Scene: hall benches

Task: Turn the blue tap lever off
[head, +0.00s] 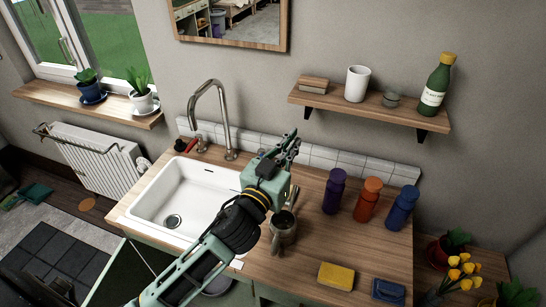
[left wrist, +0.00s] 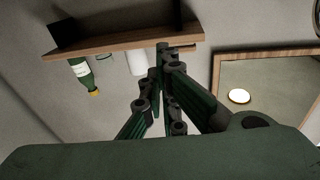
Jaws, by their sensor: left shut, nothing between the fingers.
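The chrome tap (head: 222,115) stands behind the white sink (head: 160,222), its spout arched to the left. A red lever (head: 193,145) shows at the left of its base. I cannot make out the blue lever clearly; my left gripper and wrist cover part of the counter right of the tap. My left gripper (head: 291,140) is shut and empty, raised over the counter to the right of the tap and pointing up toward the wall tiles. In the left wrist view its closed fingers (left wrist: 161,60) point toward the shelf. My right gripper is not in view.
A metal mug (head: 284,228) stands close beside my left forearm. Purple (head: 334,191), orange (head: 368,200) and blue (head: 401,207) bottles stand to the right. A yellow sponge (head: 337,276) lies in front. A wall shelf (head: 340,102) holds a green bottle (head: 436,85) and a white cup (head: 357,84).

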